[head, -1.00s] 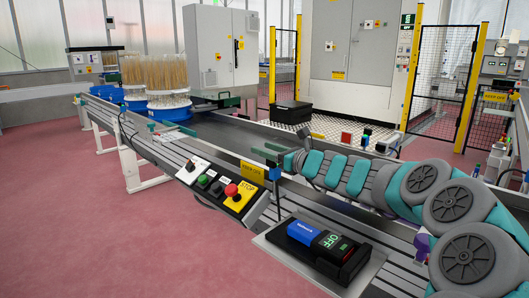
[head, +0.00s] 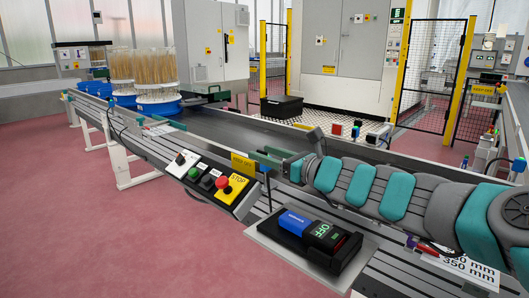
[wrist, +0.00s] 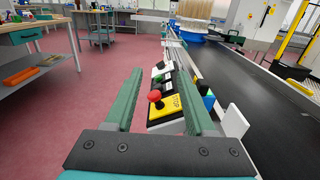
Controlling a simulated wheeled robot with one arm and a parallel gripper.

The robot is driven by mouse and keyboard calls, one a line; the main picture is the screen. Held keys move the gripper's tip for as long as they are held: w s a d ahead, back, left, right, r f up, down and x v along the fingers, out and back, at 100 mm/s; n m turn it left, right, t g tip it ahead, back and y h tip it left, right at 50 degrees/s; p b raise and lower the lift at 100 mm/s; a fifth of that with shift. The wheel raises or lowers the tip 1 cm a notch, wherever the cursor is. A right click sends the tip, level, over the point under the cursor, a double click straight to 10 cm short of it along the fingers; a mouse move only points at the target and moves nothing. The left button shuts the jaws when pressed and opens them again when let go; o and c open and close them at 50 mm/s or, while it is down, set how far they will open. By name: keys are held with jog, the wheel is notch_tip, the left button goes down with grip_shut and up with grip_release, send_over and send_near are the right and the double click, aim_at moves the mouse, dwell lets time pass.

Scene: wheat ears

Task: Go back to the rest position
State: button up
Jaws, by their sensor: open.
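My gripper (wrist: 160,103) shows in the wrist view with its two green fingers wide apart and nothing between them in its grasp. Beyond and below the fingers is the control box with the red stop button (wrist: 154,96) on a yellow plate. In the head view my arm reaches in from the right, low over the conveyor, and my gripper (head: 262,157) is at its far end, beside the yellow sign. The same stop button (head: 224,181) is to the left of it. The fingertips are small in the head view.
The conveyor belt (head: 235,132) runs to blue round holders (head: 160,107) with wheat ears (head: 155,66). A black and blue device marked OFF (head: 318,238) sits on a plate in front. A black box (head: 282,107) stands before the cabinets. The red floor (head: 80,220) at left is clear.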

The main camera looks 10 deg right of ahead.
jog(key=shift+s, duration=0.1)
jog(key=s+a+f+n+g+y, duration=0.25)
jog(key=s+a+n+g, duration=0.25)
jog(key=s+a+n, duration=0.45)
jog(key=s+a+f+n+g+h, duration=0.3)
jog(key=s+a+f+n+g, duration=0.35)
jog(key=s+f+n, duration=0.45)
jog(key=s+d+f+n+g+h, duration=0.2)
jog(key=s+d+f+n+h, duration=0.2)
jog(key=s+d, duration=0.4)
jog(key=s+d+f+n+g+h, duration=0.3)
jog(key=s+d+f+h, duration=0.3)
jog(key=s, duration=0.6)
jog(key=d+f+n, duration=0.1)
jog(key=d+f, duration=0.1)
jog(key=d, duration=0.1)
jog(key=shift+d, duration=0.15)
jog(key=shift+f, duration=0.1)
